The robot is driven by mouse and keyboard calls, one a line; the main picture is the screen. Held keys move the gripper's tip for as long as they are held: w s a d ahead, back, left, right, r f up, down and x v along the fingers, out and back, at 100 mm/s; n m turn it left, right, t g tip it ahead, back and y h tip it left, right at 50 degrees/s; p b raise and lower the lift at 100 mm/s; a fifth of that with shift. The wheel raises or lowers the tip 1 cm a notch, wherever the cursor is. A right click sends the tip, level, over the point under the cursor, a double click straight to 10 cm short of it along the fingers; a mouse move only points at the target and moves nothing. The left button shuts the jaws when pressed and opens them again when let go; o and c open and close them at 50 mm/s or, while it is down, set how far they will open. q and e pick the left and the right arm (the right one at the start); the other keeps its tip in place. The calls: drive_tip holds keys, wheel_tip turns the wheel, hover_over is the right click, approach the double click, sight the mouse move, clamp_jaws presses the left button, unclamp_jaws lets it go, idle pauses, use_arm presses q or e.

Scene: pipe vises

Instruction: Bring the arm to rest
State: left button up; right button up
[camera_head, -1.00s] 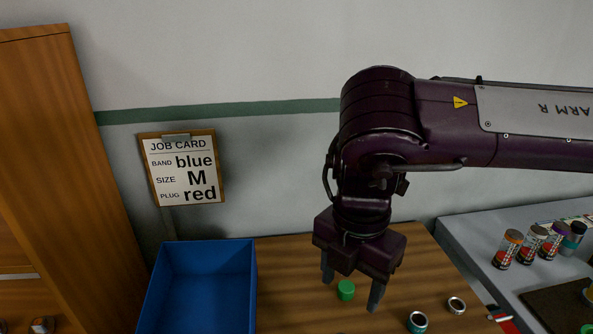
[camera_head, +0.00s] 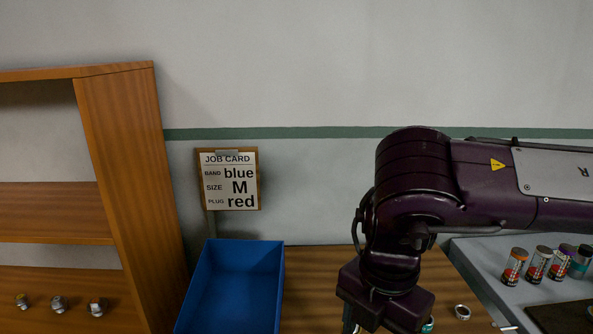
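My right arm (camera_head: 425,195) comes in from the right and bends down over the wooden table (camera_head: 315,262). Its gripper body (camera_head: 385,298) is low in the view, and its fingers are mostly cut off by the bottom edge. Only part of one finger shows, so I cannot tell whether it is open or shut. My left arm and gripper are not in view.
A blue bin (camera_head: 235,285) stands left of the arm. A wooden shelf (camera_head: 130,190) holds several small fittings (camera_head: 58,304) at left. Several banded cylinders (camera_head: 537,264) stand on a grey surface at right. A ring (camera_head: 462,312) lies on the table.

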drive_tip(key=s+a+f+n+y, duration=0.2)
drive_tip(key=s+a+f+y, duration=0.15)
drive_tip(key=a, duration=0.65)
drive_tip(key=s+a+f+n+y, duration=0.2)
drive_tip(key=a+f+n+y, duration=0.15)
drive_tip(key=a, duration=0.55)
drive_tip(key=s+a+r+m+t+y, duration=0.1)
drive_tip(key=a+r+m+t+y, duration=0.1)
drive_tip(key=a+r+m+y, duration=0.5)
drive_tip(key=w+d+f+m+t+h, duration=0.1)
drive_tip(key=w+d+m+t+h, duration=0.4)
drive_tip(key=w+d+m+t, duration=0.6)
drive_tip(key=s+d+f+m+g+h, duration=0.25)
drive_tip(key=d+f+m+h, duration=0.2)
drive_tip(key=d+f, duration=0.45)
drive_tip(key=s+d+f+m+g+h, duration=0.2)
drive_tip(key=d+f+m+g+h, duration=0.15)
drive_tip(key=d+f+m, duration=0.4)
drive_tip(key=s+d+f+g+h, duration=0.1)
drive_tip(key=s+d+f+g, duration=0.3)
drive_tip(key=s+d+f, duration=0.4)
wheel_tip(320, 180, down, 30)
drive_tip(key=s+g, duration=0.1)
drive_tip(key=s, duration=0.1)
drive_tip(key=s+d+f+g, duration=0.1)
drive_tip(key=s+d+f, duration=0.2)
drive_tip(key=s+f, duration=1.4)
drive_tip(key=shift+s, duration=1)
